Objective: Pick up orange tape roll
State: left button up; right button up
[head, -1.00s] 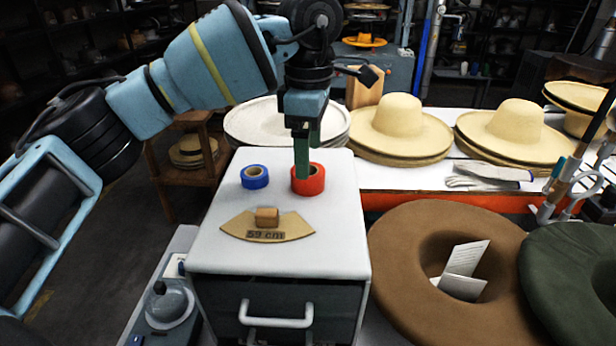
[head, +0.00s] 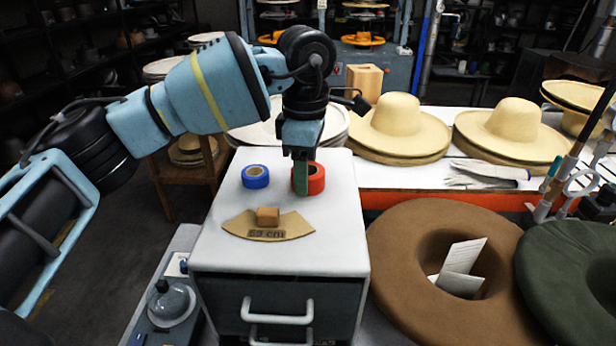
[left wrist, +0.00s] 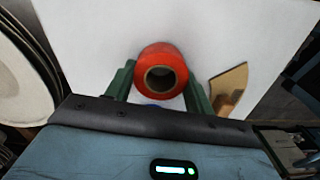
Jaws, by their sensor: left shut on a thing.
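The orange tape roll (head: 316,180), red-orange with a hollow core, is on the white top of the drawer cabinet (head: 225,240), at its far right part. My left gripper (head: 302,182) comes down on it from above and is shut on it. In the left wrist view the orange roll (left wrist: 162,56) sits between the two green fingers (left wrist: 158,88), one on each side. I see no clear gap between the roll and the cabinet top. The near finger hides part of the roll in the head view. My right gripper is not in view.
A blue tape roll (head: 255,176) stands just left of the orange one. A tan card marked 59 cm (head: 240,226) with a small wooden block (head: 268,215) lies nearer. Straw hats (head: 398,130) and a brown hat (head: 400,270) are to the right.

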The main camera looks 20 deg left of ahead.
pick_arm(q)
jog(key=shift+r, duration=0.45)
notch_tip(320, 180, up, 3)
jog(key=shift+s+d+f, duration=0.1)
jog(key=shift+f, duration=0.1)
jog(key=s+d, duration=0.2)
jog(key=s, duration=0.2)
jog(key=s+d+r, duration=0.1)
jog(key=s+d, duration=0.1)
jog(key=s, duration=0.2)
jog(key=s+d+b, duration=0.1)
jog(key=s+d, duration=0.2)
jog(key=s, duration=0.2)
jog(key=shift+d+r, duration=0.1)
jog(key=shift+r, duration=0.1)
jog(key=shift+s+d, duration=0.25)
jog(key=shift+s, duration=0.15)
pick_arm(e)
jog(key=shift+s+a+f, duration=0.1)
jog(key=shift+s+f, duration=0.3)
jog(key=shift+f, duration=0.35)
